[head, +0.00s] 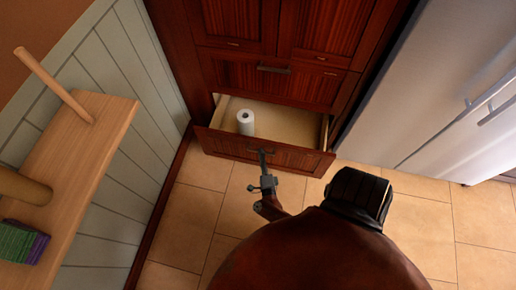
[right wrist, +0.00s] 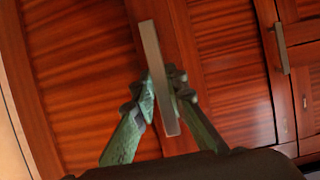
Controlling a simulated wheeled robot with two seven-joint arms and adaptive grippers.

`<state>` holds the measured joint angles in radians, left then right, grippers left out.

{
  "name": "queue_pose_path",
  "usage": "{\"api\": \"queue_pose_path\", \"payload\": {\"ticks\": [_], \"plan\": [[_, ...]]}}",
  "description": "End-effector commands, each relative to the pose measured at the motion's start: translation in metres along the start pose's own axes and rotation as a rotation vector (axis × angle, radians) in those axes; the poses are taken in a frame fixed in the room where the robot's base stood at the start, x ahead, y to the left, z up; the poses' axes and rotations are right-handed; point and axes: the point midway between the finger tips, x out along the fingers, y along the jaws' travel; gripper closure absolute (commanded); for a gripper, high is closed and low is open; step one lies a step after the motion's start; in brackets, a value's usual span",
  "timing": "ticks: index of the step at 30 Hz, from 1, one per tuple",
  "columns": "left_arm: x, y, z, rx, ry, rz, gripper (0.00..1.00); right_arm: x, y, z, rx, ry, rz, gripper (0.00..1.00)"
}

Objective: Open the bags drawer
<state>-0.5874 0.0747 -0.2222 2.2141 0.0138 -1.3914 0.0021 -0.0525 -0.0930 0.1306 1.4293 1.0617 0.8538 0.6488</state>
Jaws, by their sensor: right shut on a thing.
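The bottom drawer (head: 293,157) of the red-brown wooden cabinet stands pulled out in the head view. Its pale inside shows, with a white paper roll (head: 246,122) upright at its left. My right gripper (head: 264,156) is at the drawer's front, at its handle. In the right wrist view the two greenish fingers of the right gripper (right wrist: 166,82) are shut on the grey bar handle (right wrist: 151,50). The handle runs across the view between the fingertips. My left gripper does not show in the head view.
Above the open drawer is a closed drawer with a dark handle (head: 273,69). A silver fridge (head: 425,75) stands to the right. A wooden shelf (head: 85,150) with a peg is at the left. Tiled floor (head: 188,220) lies free in front of the drawer.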

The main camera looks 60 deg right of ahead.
Motion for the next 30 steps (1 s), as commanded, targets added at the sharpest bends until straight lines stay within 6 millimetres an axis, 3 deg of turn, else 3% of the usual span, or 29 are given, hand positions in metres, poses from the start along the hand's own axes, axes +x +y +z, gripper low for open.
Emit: {"api": "queue_pose_path", "payload": {"ticks": [12,13,20,30], "plan": [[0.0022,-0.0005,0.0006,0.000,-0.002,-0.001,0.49,-0.0024,0.0013,-0.0043,-0.002,0.008,0.002,1.00],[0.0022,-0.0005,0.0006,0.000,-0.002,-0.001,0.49,-0.0024,0.0013,-0.0043,-0.002,0.008,0.002,0.87],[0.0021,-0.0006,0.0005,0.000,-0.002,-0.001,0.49,-0.0020,0.0007,-0.0029,-0.001,0.006,0.001,0.71],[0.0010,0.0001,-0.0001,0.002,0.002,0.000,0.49,-0.0017,0.0002,-0.0018,0.000,0.004,0.000,0.70]]}}
